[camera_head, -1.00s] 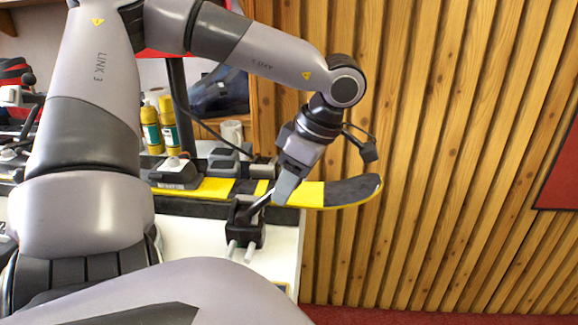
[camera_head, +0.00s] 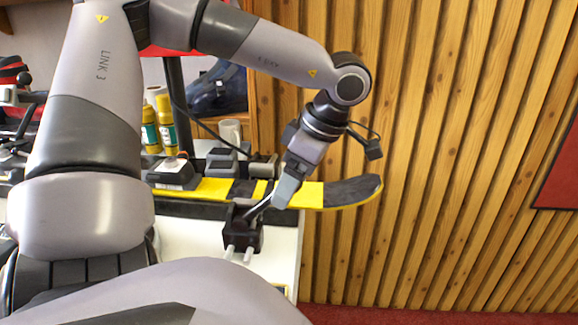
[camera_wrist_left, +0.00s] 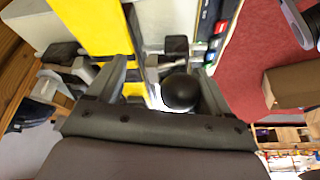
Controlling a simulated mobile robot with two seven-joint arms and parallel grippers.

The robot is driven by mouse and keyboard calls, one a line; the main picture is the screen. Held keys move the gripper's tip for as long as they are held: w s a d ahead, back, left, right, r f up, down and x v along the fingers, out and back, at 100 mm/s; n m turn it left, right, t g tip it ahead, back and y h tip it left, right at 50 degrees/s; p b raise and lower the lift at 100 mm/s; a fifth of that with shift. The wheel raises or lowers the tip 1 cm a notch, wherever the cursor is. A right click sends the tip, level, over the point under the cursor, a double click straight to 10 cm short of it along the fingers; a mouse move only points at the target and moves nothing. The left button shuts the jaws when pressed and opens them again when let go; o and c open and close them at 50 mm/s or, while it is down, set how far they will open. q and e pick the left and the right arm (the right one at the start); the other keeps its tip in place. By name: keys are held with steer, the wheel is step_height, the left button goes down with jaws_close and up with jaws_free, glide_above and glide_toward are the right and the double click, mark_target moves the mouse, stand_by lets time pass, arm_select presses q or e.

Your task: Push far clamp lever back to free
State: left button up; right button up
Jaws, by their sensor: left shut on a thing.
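The far clamp (camera_head: 243,228), a dark block with two pale rods, sits at the front edge of the bench beside the yellow-and-black ski (camera_head: 215,188). Its lever (camera_head: 260,208) slants up and right to my left gripper (camera_head: 280,200). My left gripper is shut on the lever. In the left wrist view, the lever's round black knob (camera_wrist_left: 180,92) shows near the right-hand finger of the gripper (camera_wrist_left: 160,72). The fingertips partly hide the lever's upper end in the head view. My right gripper is not in view.
Another dark clamp block (camera_head: 174,173) stands at the ski's far side. Two yellow-green bottles (camera_head: 167,124), a white mug (camera_head: 231,132) and a dark boot (camera_head: 222,88) stand behind. A slatted wood wall (camera_head: 450,150) is at right. The white bench top (camera_head: 190,238) is partly clear.

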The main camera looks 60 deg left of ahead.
arm_select(q)
steer(key=w+d+r+p, duration=0.2)
steer(key=w+d+r, duration=0.2)
steer(key=shift+w, duration=0.3)
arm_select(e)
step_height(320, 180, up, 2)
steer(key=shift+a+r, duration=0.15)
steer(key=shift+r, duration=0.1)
arm_select(q)
steer(key=shift+d, duration=0.1)
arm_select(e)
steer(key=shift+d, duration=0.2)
arm_select(q)
steer(key=v, duration=0.7)
steer(key=shift+r, duration=0.15)
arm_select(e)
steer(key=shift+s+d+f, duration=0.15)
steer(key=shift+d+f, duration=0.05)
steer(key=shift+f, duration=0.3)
arm_select(q)
steer(key=shift+s+d+r+p, duration=0.1)
steer(key=shift+p, duration=0.25)
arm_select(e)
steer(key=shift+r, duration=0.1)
